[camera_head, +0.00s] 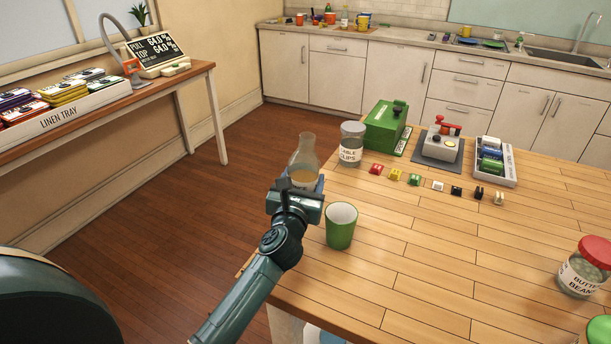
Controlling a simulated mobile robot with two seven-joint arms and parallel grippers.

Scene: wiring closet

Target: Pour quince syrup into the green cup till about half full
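A clear glass flask (303,160) with a narrow neck stands nearly upright at the left edge of the wooden table. Amber syrup shows in its lower part. My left gripper (298,190) is closed around the lower part of the flask, which hides its base; I cannot tell whether it is lifted. The green cup (341,229) stands upright on the table just right of and nearer than the gripper, apart from the flask. Its pale inside shows at the rim, with no syrup visible; its bottom is hidden. My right gripper is not in view.
A cable clips jar (351,150) stands close behind the flask. A butter beans jar (583,270) stands far right. The table's middle is clear.

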